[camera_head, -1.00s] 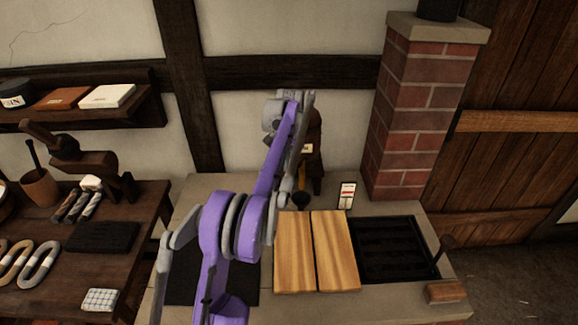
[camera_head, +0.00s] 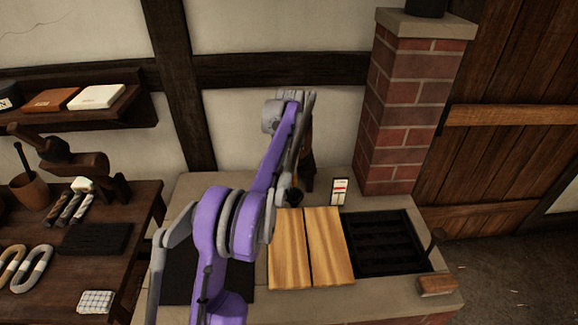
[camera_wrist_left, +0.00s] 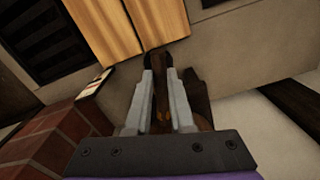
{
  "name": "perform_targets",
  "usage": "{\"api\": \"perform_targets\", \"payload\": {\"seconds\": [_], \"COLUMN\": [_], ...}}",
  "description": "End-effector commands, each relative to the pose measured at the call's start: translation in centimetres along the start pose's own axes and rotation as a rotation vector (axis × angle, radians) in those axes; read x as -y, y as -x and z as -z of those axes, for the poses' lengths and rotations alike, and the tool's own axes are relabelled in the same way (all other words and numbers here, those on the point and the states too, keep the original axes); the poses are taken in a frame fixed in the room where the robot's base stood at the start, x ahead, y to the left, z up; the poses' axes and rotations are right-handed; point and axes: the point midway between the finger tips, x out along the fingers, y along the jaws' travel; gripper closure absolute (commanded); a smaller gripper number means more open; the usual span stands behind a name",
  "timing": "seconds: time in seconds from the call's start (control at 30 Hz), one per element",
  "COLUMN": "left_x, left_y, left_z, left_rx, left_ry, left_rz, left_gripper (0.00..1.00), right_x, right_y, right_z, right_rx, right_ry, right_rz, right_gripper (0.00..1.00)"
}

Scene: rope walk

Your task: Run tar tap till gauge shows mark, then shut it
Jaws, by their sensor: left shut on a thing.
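In the head view my purple arm reaches over the stone ledge and hides most of the tap. A brown wooden cask (camera_head: 308,170) stands behind it against the wall. The gauge (camera_head: 339,191) is a small upright white plate with a red band and dark marks, right of the tap. It also shows edge-on in the left wrist view (camera_wrist_left: 95,83), too slanted to read. My right gripper is not in view.
Two wooden boards (camera_head: 310,248) and a black grate (camera_head: 386,243) lie on the stone ledge (camera_head: 205,184). A small wooden block (camera_head: 437,285) lies at the ledge's right end.

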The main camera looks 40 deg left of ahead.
Motion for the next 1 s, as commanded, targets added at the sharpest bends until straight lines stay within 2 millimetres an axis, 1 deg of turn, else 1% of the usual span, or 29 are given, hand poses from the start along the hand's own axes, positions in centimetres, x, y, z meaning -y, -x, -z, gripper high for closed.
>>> {"api": "perform_targets", "payload": {"seconds": [0.27, 0.3, 0.47, 0.77, 0.87, 0.97, 1.0], "left_x": [0.0, 0.0, 0.0, 0.0, 0.0, 0.0, 0.0], "left_y": [0.0, 0.0, 0.0, 0.1, 0.9, 2.5, 3.3], "left_z": [0.0, 0.0, 0.0, 0.0, 0.0, 0.0, 0.0], "left_rx": [0.001, 0.001, 0.001, 0.0, 0.0, -0.001, -0.001], "left_ry": [0.001, 0.0, 0.0, 0.0, 0.0, 0.0, 0.0], "left_rz": [0.0, 0.0, 0.0, 0.0, -0.001, -0.001, -0.001], "left_gripper": [1.0, 0.77, 0.49, 0.49, 0.49, 0.49, 0.49], "right_x": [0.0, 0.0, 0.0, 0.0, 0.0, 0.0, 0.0], "right_y": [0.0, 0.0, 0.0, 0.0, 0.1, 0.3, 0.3], "right_z": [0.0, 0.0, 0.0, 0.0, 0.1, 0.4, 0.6], "right_rx": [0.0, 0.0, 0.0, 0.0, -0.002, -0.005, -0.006], "right_ry": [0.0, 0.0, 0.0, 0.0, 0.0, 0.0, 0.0], "right_rz": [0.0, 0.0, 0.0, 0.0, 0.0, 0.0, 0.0], "right_gripper": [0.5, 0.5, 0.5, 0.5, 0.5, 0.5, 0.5]}}
